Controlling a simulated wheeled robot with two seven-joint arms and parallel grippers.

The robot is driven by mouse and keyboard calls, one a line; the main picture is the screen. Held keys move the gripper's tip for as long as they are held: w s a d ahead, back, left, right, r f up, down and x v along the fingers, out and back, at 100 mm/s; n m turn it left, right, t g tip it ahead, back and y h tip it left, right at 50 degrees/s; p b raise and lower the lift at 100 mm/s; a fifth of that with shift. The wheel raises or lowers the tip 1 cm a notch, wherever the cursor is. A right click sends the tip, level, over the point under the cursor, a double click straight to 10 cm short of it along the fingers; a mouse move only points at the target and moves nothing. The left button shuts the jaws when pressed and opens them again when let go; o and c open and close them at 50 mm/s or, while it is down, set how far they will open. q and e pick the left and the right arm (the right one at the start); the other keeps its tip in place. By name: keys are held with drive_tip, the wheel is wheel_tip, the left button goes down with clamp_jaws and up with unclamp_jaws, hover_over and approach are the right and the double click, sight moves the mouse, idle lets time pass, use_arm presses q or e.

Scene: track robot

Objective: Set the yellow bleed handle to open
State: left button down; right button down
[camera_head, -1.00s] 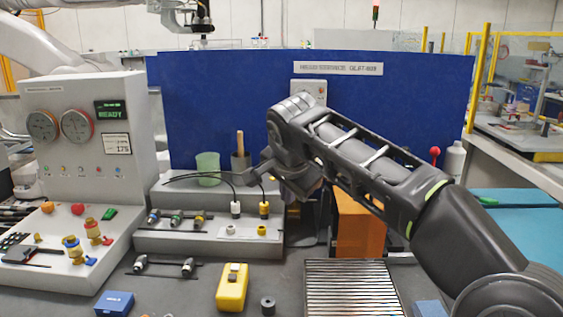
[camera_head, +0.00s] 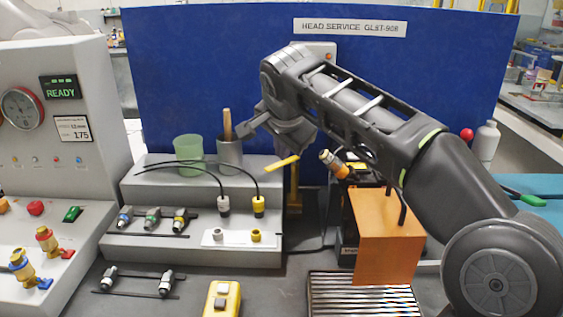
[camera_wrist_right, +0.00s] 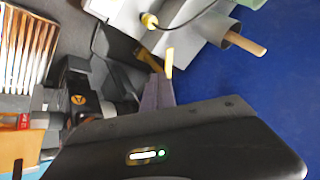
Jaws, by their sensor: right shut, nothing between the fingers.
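A thin yellow bar, which looks like the bleed handle (camera_head: 282,163), shows just below my right gripper, tilted up to the right. It also shows in the right wrist view (camera_wrist_right: 169,64) as a short strip close to the fingertips. My right gripper (camera_head: 288,146) is shut and empty, pointing down above the bar. A small gap seems to separate them, but I cannot tell contact for sure. The handle's pivot and any open mark are hidden or too small to read. My left gripper is not in view.
An orange-brown box (camera_head: 388,240) and an orange-tipped cylinder (camera_head: 335,164) stand right of the handle. A grey stepped stand (camera_head: 150,247) with cables, a green cup (camera_head: 188,150) and a metal cup (camera_head: 230,152) is on the left. A blue panel (camera_head: 200,80) closes the back.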

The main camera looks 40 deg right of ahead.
sight(283, 163)
use_arm(q)
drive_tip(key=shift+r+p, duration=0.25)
drive_tip(key=shift+p, duration=0.05)
use_arm(e)
drive_tip(key=x, duration=1)
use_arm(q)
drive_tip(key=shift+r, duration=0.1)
